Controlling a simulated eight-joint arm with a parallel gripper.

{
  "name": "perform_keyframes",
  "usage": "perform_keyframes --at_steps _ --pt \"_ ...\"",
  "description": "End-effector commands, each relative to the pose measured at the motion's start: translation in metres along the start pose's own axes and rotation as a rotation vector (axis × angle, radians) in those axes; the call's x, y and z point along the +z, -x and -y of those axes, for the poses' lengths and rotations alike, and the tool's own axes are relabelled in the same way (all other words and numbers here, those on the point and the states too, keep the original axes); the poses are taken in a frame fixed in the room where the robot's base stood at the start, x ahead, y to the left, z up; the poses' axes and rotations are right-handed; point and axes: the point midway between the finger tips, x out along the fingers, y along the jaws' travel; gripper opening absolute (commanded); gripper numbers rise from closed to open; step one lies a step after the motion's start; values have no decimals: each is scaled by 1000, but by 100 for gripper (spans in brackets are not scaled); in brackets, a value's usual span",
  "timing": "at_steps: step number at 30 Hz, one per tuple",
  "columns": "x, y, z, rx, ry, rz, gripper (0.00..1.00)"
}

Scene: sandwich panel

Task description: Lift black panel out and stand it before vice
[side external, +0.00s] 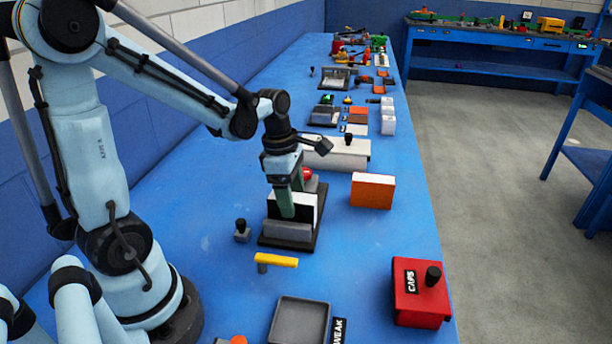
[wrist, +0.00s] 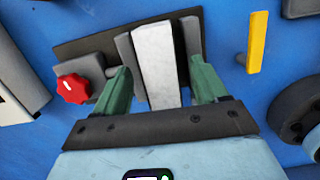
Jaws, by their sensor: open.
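The black panel (side external: 303,214) stands upright in the vice (side external: 287,231), its dark face showing below a pale upper edge. The wrist view shows that pale edge (wrist: 155,65) between the vice's grey jaws. My gripper (side external: 292,197) points down over the vice with its green fingers open. In the wrist view my gripper (wrist: 160,75) has one finger on each side of the panel. Gaps show between the fingers and the panel there. In the side view the near finger hides part of the panel.
The vice has a red knob (wrist: 72,88). An orange panel (side external: 372,191) stands to the right, and a white block (side external: 340,154) lies behind. A yellow bar (side external: 276,260), grey tray (side external: 299,322) and red CAPS box (side external: 420,292) are nearer. Bare blue table (side external: 350,245) lies right of the vice.

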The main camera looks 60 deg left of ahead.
Motion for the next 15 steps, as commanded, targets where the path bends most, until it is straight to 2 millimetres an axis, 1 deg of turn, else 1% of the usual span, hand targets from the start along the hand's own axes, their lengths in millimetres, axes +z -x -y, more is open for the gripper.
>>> perform_keyframes --at_steps 1,6,15 --pt "0 -4 0 0 -1 0 72" --pt "0 -11 0 0 -1 0 72" --pt "0 -12 0 0 -1 0 72"
